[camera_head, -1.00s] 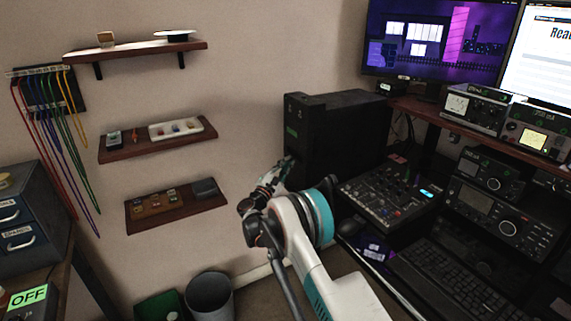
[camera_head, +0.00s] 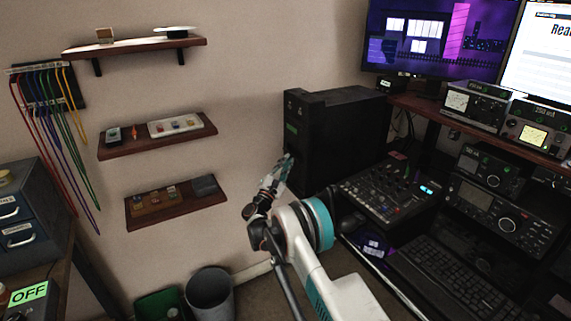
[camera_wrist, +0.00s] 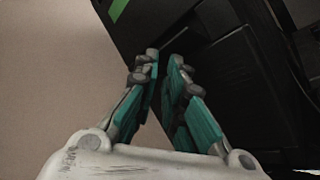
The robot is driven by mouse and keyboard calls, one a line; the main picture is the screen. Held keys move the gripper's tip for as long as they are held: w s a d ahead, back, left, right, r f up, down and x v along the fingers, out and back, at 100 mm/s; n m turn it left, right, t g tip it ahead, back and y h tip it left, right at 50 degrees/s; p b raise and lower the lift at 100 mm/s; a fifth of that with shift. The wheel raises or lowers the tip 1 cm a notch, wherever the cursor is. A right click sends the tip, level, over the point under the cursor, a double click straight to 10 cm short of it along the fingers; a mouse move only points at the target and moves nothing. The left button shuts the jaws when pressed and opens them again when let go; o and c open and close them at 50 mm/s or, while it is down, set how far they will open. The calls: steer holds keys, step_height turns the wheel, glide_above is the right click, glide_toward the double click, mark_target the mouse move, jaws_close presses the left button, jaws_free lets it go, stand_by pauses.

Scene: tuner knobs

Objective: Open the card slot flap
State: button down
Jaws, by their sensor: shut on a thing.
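A black computer tower (camera_head: 340,130) stands on the right side of the wall, with a green label on its front. It fills the upper right of the wrist view (camera_wrist: 215,55). My gripper (camera_head: 287,160) is at the tower's front face, below the label. In the wrist view its two teal fingers (camera_wrist: 163,62) are close together at the dark front, with a narrow gap between them. They are shut on a small dark part there, which I take to be the card slot flap. The flap's outline and how far it stands open are hidden by the fingers and the dark surface.
A mixer (camera_head: 395,190), a keyboard (camera_head: 450,280) and radio units (camera_head: 490,210) crowd the desk at right. Wall shelves (camera_head: 175,205) hang at left. A grey bin (camera_head: 210,292) stands on the floor. Open space lies left of the tower.

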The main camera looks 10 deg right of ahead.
steer(key=c, duration=1.6)
jaws_free()
steer(key=shift+d+f, duration=0.1)
steer(key=shift+d, duration=0.05)
steer(key=shift+c, duration=0.2)
steer(key=v, duration=0.7)
steer(key=shift+s, duration=0.2)
steer(key=shift+a, duration=0.25)
